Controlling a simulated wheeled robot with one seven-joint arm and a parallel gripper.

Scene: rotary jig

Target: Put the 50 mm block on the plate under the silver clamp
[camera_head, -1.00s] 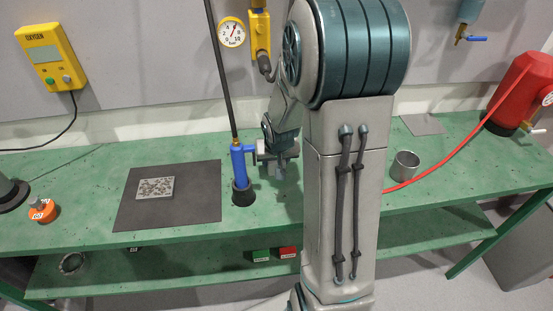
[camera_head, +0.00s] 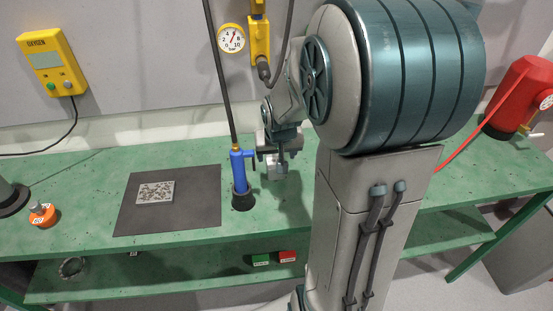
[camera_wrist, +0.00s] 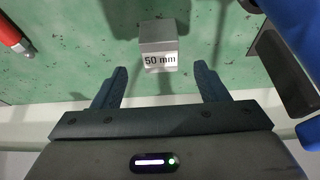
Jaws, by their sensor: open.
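The 50 mm block (camera_wrist: 158,32) is a grey block with a white "50 mm" label in the wrist view. It sits in line with the gap between my fingers, just beyond their tips. My gripper (camera_wrist: 160,72) is open, with one dark finger on either side of that gap and nothing held. In the head view my gripper (camera_head: 276,160) is low over the green bench, right of a blue torch-like tool. There I cannot separate the block from the gripper. I cannot make out the silver clamp or its plate; my arm hides much of the bench's right side.
The blue tool (camera_head: 238,172) stands close left of my gripper. A dark mat (camera_head: 127,217) bears a mottled grey plate (camera_head: 155,191). An orange item (camera_head: 42,213) stands at the left. A red tank (camera_head: 518,95) and its hose are at the right. Yellow devices hang on the wall.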

